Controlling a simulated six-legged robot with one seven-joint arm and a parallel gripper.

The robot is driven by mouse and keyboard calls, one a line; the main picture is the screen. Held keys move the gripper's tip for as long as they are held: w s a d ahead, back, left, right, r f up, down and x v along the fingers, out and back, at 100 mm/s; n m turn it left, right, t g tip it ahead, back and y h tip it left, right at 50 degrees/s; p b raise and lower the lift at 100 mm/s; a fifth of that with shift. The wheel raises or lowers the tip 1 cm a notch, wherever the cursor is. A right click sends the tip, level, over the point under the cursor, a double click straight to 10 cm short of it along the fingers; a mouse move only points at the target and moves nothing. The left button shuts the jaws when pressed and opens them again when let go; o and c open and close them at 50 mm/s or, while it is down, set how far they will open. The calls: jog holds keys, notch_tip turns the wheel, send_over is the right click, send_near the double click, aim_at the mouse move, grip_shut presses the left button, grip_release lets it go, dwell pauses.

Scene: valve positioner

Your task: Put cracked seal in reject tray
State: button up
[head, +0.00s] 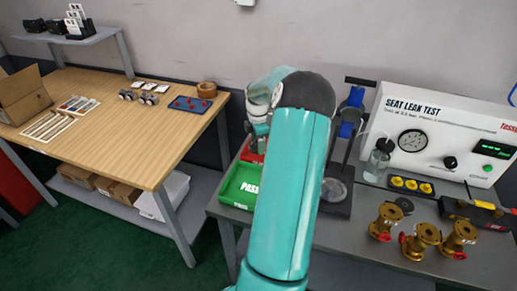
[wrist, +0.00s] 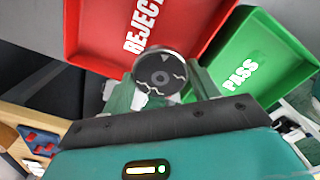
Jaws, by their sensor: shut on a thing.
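The cracked seal (wrist: 158,70) is a dark grey disc with a lighter rim and jagged pale crack lines on its face. My gripper (wrist: 162,86) is shut on it, with a finger on each side. In the wrist view the seal overlaps the near edge of the red reject tray (wrist: 92,40); its height above the tray is hard to tell. In the head view only a small red part of the reject tray (head: 250,153) shows, and my arm hides the seal.
The green pass tray (wrist: 262,50) is right beside the reject tray. On the grey bench stand the seat leak tester (head: 437,128), a clear bottle (head: 378,160) and several brass valves (head: 421,240). A wooden table (head: 130,130) is at left.

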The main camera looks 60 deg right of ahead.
jog(key=shift+w+d+f, duration=0.2)
jog(key=shift+d+f, duration=0.25)
jog(key=shift+f, duration=0.1)
jog(key=shift+d+f, duration=0.2)
jog(key=shift+f, duration=1.45)
jog(key=shift+f, duration=0.1)
jog(key=o, duration=1.4)
jog(key=shift+f, duration=0.1)
